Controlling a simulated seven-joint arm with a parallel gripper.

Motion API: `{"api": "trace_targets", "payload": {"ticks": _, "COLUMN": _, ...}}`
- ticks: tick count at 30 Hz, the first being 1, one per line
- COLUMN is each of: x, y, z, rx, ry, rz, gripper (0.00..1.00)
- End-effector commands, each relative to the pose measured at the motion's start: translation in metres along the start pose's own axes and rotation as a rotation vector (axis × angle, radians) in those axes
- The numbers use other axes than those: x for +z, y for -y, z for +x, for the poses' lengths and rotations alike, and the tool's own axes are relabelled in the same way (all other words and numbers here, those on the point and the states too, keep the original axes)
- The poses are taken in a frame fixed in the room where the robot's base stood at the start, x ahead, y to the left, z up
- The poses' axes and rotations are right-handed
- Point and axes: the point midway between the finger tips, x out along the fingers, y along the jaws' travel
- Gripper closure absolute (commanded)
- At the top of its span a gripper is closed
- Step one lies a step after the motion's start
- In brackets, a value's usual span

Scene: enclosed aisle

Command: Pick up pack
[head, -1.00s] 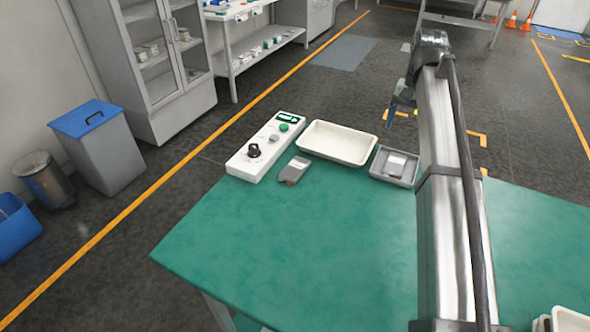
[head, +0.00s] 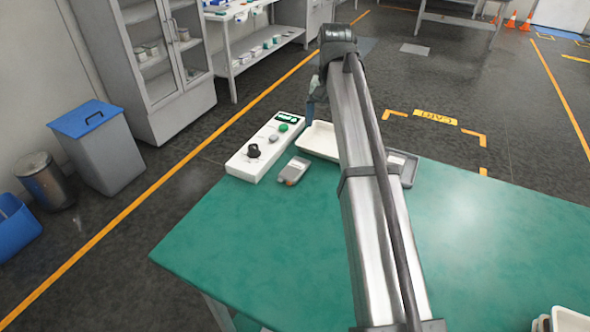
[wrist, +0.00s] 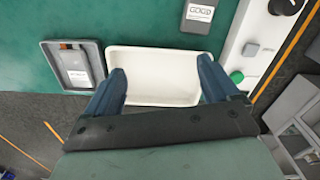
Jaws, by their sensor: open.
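A grey pack (head: 294,171) with an orange end lies flat on the green table, beside the control box. In the wrist view this pack (wrist: 198,14) shows a pale label at the top edge. A second grey pack (wrist: 73,66) lies in a small grey tray (wrist: 47,62); in the head view my arm partly hides it. My gripper (wrist: 160,78) is open and empty. Its two blue fingers are spread over the white tray (wrist: 150,60), away from both packs. In the head view my gripper (head: 312,100) is seen beyond the table's far edge, above the white tray's left end.
A white control box (head: 265,147) with a black knob and green button stands left of the loose pack. More pale trays (head: 565,320) sit at the near right corner. The middle of the green table (head: 250,235) is clear. Bins and a cabinet stand at left.

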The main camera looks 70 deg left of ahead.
Motion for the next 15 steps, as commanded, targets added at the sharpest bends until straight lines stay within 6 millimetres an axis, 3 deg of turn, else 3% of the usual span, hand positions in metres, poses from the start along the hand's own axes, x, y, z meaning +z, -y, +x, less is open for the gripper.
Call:
{"api": "trace_targets", "payload": {"ticks": 3, "x": 0.014, "y": 0.039, "z": -0.002, "rx": -0.001, "ry": -0.001, "rz": -0.049, "gripper": 0.12}}
{"api": "trace_targets", "payload": {"ticks": 9, "x": 0.036, "y": 0.091, "z": -0.004, "rx": -0.001, "ry": -0.002, "rz": -0.055, "gripper": 0.12}}
{"api": "trace_targets", "payload": {"ticks": 15, "x": 0.035, "y": 0.088, "z": -0.005, "rx": 0.001, "ry": 0.003, "rz": 0.137, "gripper": 0.12}}
